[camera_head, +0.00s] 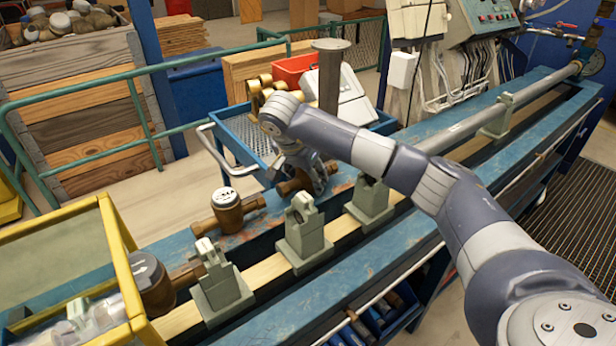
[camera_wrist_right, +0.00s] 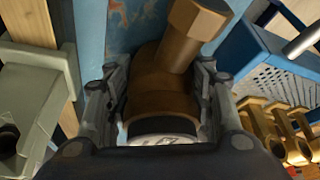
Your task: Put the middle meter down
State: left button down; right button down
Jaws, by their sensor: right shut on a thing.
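My right gripper (camera_head: 308,184) is shut on a brown meter (camera_wrist_right: 160,90), low over or at the blue bench top; I cannot tell whether the meter touches it. In the right wrist view my right gripper (camera_wrist_right: 158,100) has a finger on each side of the body. The white dial is at the bottom and a pipe end points up and right. A second meter (camera_head: 229,212) stands dial up on the bench, left of my gripper. My left gripper is not in view.
A third meter (camera_head: 155,290) is at the lower left, by a yellow frame (camera_head: 112,235). Several grey-green supports (camera_head: 303,238) stand along the bench rail. A blue perforated tray (camera_head: 233,142) with brass fittings (camera_head: 266,88) and a vertical post (camera_head: 330,80) are behind my gripper.

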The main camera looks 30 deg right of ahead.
jog(key=c, duration=0.7)
grip_release()
jog(key=shift+r, duration=0.15)
jog(key=shift+v, duration=6)
